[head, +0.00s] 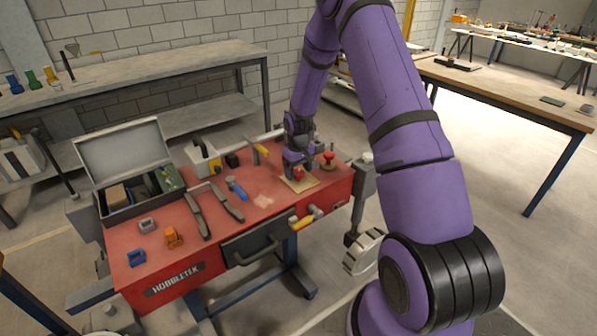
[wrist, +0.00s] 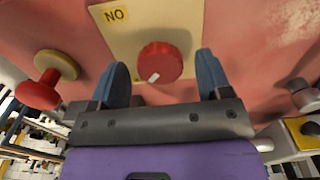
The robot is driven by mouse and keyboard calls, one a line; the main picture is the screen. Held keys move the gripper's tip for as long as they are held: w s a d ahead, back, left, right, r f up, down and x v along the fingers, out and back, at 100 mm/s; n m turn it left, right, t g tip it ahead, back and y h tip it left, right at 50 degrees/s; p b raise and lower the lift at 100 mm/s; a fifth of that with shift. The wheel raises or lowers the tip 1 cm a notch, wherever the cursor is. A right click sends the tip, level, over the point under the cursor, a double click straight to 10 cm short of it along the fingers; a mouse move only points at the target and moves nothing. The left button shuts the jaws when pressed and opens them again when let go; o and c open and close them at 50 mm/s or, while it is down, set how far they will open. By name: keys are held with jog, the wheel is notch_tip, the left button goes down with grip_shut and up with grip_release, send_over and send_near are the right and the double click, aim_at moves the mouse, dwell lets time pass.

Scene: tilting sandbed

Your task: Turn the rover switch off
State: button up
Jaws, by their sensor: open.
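The rover switch looks to be the round red knob (wrist: 160,62) with a white mark, on a yellowish plate (wrist: 125,38) in the wrist view. The plate carries a yellow label (wrist: 115,15) that reads "NO" in this view. The white mark points toward the lower left of the knob. My gripper (wrist: 165,70) is open, with one blue finger on each side of the knob, apart from it. In the head view my gripper (head: 296,165) is low over the plate (head: 300,184) on the red bench (head: 262,200), and the knob is partly hidden.
A red mushroom-shaped button (head: 328,158) stands close to the right of my gripper. Several tools, including a hammer (head: 257,150), lie on the bench to the left. An open grey toolbox (head: 125,160) stands at its far left. A drawer (head: 258,240) is in the front.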

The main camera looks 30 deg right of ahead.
notch_tip(320, 180, up, 10)
jog(key=shift+r, duration=0.2)
dwell(0.6)
notch_tip(320, 180, up, 12)
jog(key=t, duration=0.1)
send_over(298, 172)
jog(key=s+a, duration=0.4)
jog(key=s+a+r+t, duration=0.1)
jog(key=s+a+r, duration=0.4)
jog(key=s+r, duration=0.45)
jog(key=s+a+r+t, duration=0.1)
jog(key=s+a+r, duration=0.1)
jog(key=s, duration=0.5)
jog(key=s+a+r+t, duration=0.1)
jog(key=s+a+r, duration=0.1)
jog(key=s+r, duration=0.2)
jog(key=s+a+r+t, duration=0.1)
jog(key=s+a+r, duration=0.1)
jog(key=s, duration=0.8)
jog(key=shift+s+a+r+m, duration=0.2)
jog(key=shift+r+m, duration=0.1)
jog(key=shift+r, duration=0.1)
